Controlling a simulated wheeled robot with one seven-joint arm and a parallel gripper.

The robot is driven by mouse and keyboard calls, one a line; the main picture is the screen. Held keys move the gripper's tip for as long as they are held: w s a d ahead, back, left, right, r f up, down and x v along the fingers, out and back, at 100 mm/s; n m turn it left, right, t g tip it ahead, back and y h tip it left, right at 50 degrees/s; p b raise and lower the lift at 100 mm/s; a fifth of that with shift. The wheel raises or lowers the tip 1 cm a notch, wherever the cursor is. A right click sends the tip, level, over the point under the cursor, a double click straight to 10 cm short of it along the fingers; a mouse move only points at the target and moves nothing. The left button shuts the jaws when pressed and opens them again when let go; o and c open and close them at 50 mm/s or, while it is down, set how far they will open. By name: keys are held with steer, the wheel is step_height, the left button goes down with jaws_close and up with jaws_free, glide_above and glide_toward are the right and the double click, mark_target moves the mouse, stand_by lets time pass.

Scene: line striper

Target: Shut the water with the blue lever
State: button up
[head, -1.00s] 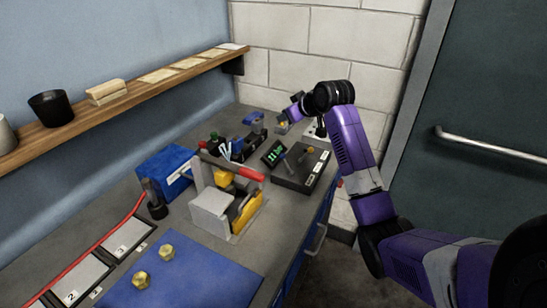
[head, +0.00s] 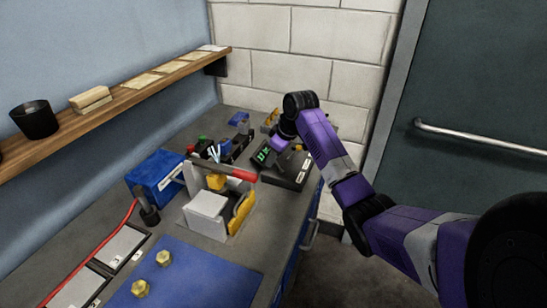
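A blue part that looks like the blue lever (head: 239,118) sits on a small dark fitting at the back of the bench, near the block wall. It is small, so I cannot tell its exact angle. My gripper (head: 279,144) points down beside the small green-lit display (head: 263,154), to the right of and nearer than the blue part. It appears apart from the blue part. Its fingertips are small and partly hidden by my wrist, so I cannot tell whether they are open.
A dark box (head: 287,172) with labels lies under my wrist. A grey and yellow fixture with a red-handled lever (head: 243,174) stands mid-bench. A blue box (head: 156,174) stands left. A blue mat (head: 205,278) with brass nuts lies in front. A wooden shelf (head: 130,92) runs along the left wall.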

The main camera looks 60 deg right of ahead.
steer(key=shift+w+f, duration=0.25)
steer(key=shift+f, duration=0.4)
jaws_close()
stand_by(1.0)
